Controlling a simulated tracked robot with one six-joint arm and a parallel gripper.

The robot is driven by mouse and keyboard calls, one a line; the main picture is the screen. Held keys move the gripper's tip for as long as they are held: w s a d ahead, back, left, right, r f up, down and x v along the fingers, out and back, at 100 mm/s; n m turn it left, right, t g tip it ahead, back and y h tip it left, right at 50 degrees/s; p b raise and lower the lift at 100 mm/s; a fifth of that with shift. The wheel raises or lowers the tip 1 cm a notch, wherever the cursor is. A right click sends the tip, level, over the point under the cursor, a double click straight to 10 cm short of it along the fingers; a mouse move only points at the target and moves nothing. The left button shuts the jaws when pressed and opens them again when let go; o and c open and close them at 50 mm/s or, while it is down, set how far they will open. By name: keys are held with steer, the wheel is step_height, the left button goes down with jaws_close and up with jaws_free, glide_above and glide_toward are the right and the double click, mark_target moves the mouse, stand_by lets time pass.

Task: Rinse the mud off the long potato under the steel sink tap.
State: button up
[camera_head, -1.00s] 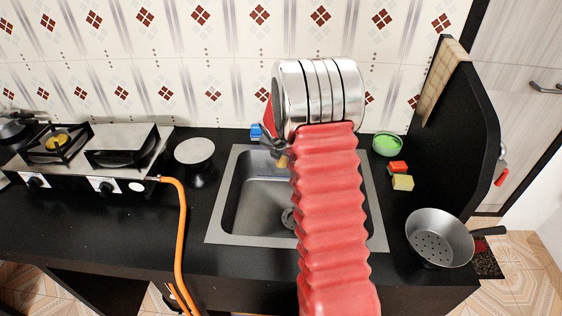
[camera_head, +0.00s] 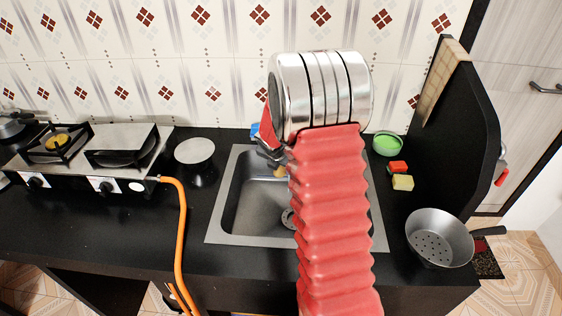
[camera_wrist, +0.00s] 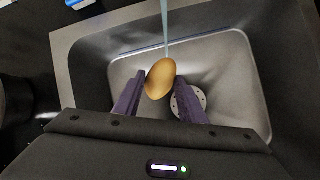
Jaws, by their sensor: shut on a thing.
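The long potato (camera_wrist: 160,78) is golden brown, with no dark mud on the side I see. My gripper (camera_wrist: 162,92) is shut on it, one purple finger on each side, above the steel sink (camera_wrist: 232,75). A thin pale blue stream of water (camera_wrist: 165,28) meets the potato's upper end in the wrist view. In the head view, a small part of the potato (camera_head: 281,172) shows below my gripper (camera_head: 274,160), over the sink (camera_head: 228,242). My arm hides the right part of the basin, and the tap itself is hidden.
The round drain (camera_wrist: 190,102) lies in the basin below. A green bowl (camera_head: 387,144), a red and a yellow sponge (camera_head: 402,183) and a colander (camera_head: 440,238) stand right of the sink. A stove (camera_head: 90,155) with an orange hose (camera_head: 182,230) is to the left.

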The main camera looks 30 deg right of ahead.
mark_target(280, 176)
steer(key=shift+s+a, duration=1.05)
steer(key=shift+s, duration=0.1)
steer(key=shift+r, duration=0.1)
stand_by(0.9)
steer(key=s+a+r, duration=0.3)
steer(key=shift+s+a+r, duration=0.2)
steer(key=shift+s+r, duration=0.15)
steer(key=shift+r, duration=0.05)
stand_by(0.4)
stand_by(0.8)
